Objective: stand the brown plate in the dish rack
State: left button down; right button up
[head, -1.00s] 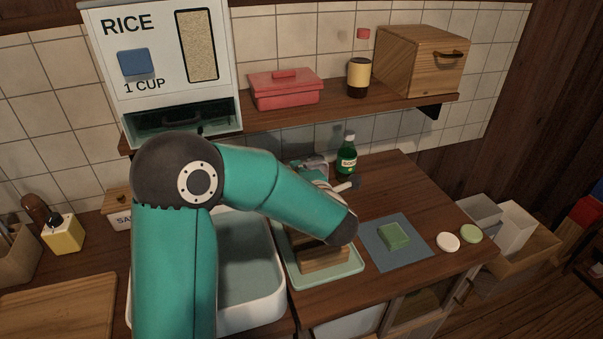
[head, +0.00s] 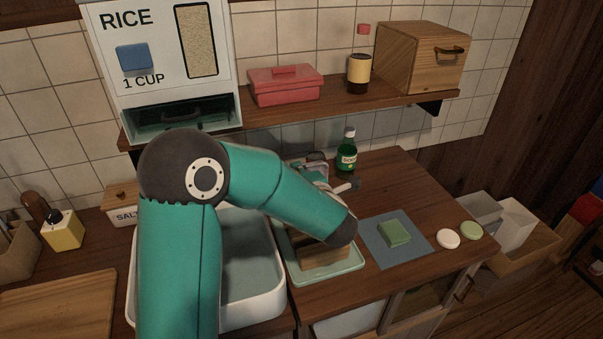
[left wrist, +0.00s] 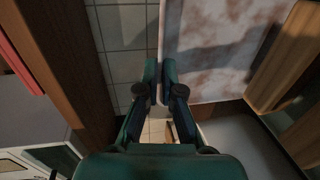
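The wooden dish rack (head: 325,257) stands on a pale green tray (head: 350,270) right of the sink, partly hidden by my left arm. My left gripper (head: 320,172) is behind and above the rack, mostly covered by my own arm. In the left wrist view its two fingers (left wrist: 160,70) are close together, with a narrow gap. A pale panel with brown mottling (left wrist: 225,45) lies beyond and right of the fingertips. My right gripper is not in view.
The white sink (head: 265,305) is left of the rack. A green bottle (head: 347,155) stands behind it. A green sponge (head: 394,233) on a blue cloth (head: 420,248) lies to the right. A wooden shelf (head: 350,107) hangs over the counter's back.

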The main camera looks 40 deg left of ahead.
pick_arm(q)
jog(key=shift+f+b, duration=0.3)
jog(key=shift+f, duration=0.9)
dwell(1.3)
jog(key=c, duration=1.2)
grip_release()
jog(key=shift+c, duration=0.2)
jog(key=shift+d, duration=0.15)
jog(key=v, duration=1.1)
jog(key=shift+s+d, duration=0.25)
jog(key=shift+d, duration=0.05)
